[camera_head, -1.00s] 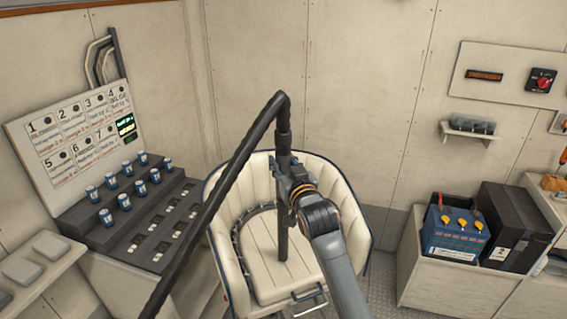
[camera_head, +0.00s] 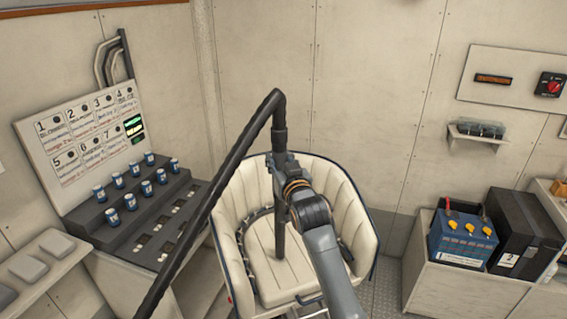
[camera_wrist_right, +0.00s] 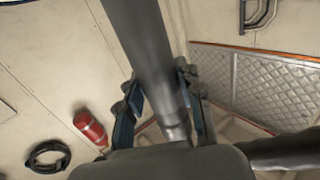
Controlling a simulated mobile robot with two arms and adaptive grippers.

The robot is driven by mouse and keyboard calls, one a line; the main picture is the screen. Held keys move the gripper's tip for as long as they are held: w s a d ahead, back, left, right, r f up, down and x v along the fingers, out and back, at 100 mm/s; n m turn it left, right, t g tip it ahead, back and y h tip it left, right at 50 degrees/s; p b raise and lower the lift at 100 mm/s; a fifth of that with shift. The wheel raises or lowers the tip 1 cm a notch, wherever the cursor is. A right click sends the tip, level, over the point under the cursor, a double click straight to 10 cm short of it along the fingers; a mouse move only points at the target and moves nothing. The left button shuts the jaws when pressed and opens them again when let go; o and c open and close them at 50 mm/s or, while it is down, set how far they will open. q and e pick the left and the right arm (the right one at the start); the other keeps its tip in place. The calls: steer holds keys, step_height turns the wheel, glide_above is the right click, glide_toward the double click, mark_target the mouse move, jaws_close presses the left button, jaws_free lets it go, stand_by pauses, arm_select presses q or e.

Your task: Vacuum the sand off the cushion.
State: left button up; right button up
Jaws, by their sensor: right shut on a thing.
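The white cushion (camera_head: 268,262) is the seat of a cream tub-shaped chair, in the middle of the head view. Sand cannot be made out on it at this size. A black vacuum wand (camera_head: 280,225) stands nearly upright over the cushion, its lower end at the seat. A thick dark hose (camera_head: 215,200) runs from the wand's top down to the lower left. My right gripper (camera_head: 280,172) is shut on the wand. The right wrist view shows the wand (camera_wrist_right: 150,60) passing between the two fingers (camera_wrist_right: 165,105). My left gripper is not in view.
A stepped dark rack with blue-and-white cans (camera_head: 130,200) and a numbered board (camera_head: 90,140) stand to the left. A blue battery (camera_head: 462,238) and a black box (camera_head: 520,225) sit on a low bench at right. The right wrist view shows a red cylinder (camera_wrist_right: 90,126).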

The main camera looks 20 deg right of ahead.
steer(key=shift+w+a+r+b, duration=0.1)
steer(key=shift+w+a+b, duration=0.25)
steer(key=shift+w+a, duration=0.5)
steer(key=shift+d, duration=0.1)
steer(key=shift+d, duration=0.15)
stand_by(0.7)
steer(key=shift+s+d+p, duration=0.2)
steer(key=shift+d+p, duration=0.8)
steer(key=shift+d, duration=0.65)
